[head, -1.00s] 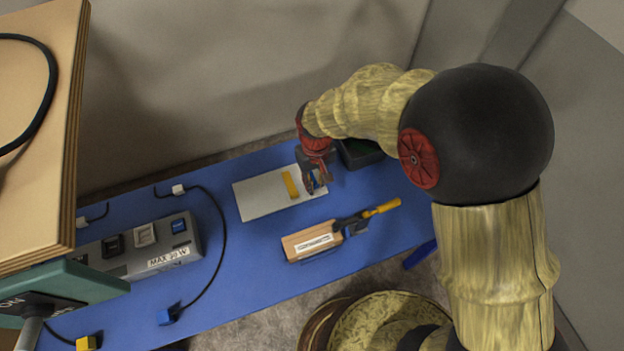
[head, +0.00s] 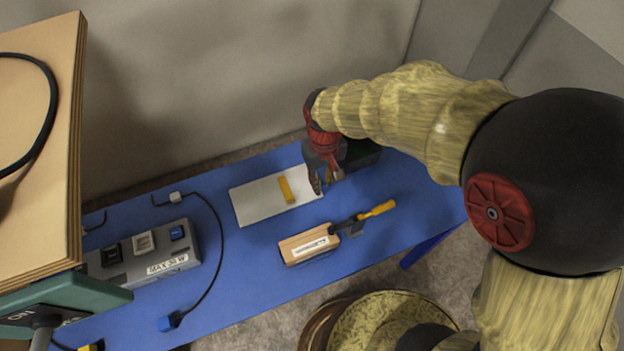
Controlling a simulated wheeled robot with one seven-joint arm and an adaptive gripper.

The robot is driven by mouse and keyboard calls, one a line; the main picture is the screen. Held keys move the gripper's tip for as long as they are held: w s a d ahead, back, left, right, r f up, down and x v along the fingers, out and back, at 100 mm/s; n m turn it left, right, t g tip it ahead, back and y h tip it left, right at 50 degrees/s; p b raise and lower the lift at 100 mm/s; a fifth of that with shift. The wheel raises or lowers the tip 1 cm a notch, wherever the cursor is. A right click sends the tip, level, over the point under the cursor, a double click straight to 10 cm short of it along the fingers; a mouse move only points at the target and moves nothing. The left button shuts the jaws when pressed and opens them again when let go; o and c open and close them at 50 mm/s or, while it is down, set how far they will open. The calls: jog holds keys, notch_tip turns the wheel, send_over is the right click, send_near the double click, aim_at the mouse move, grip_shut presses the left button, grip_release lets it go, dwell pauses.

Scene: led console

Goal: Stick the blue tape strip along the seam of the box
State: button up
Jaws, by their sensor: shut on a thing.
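My gripper (head: 325,187) points down just past the right end of a white board (head: 252,208). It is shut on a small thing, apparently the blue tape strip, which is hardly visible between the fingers. A yellow strip (head: 286,189) lies on the board, left of my gripper. The brown box (head: 296,253) with a white printed label lies on the blue table in front of the board, apart from my gripper. Its seam is too small to make out.
A yellow-handled tool (head: 376,210) lies against the box's right end. A dark bin (head: 363,153) stands behind my gripper. A grey socket block (head: 150,262) with cables is at left, near a wooden panel (head: 45,130).

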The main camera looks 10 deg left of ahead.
jog(key=s+d+r+p, duration=0.4)
jog(key=s+d+r, duration=0.1)
jog(key=d+r, duration=0.3)
jog(key=shift+s+d+r, duration=0.15)
jog(key=shift+s+r, duration=0.05)
jog(key=shift+r, duration=0.35)
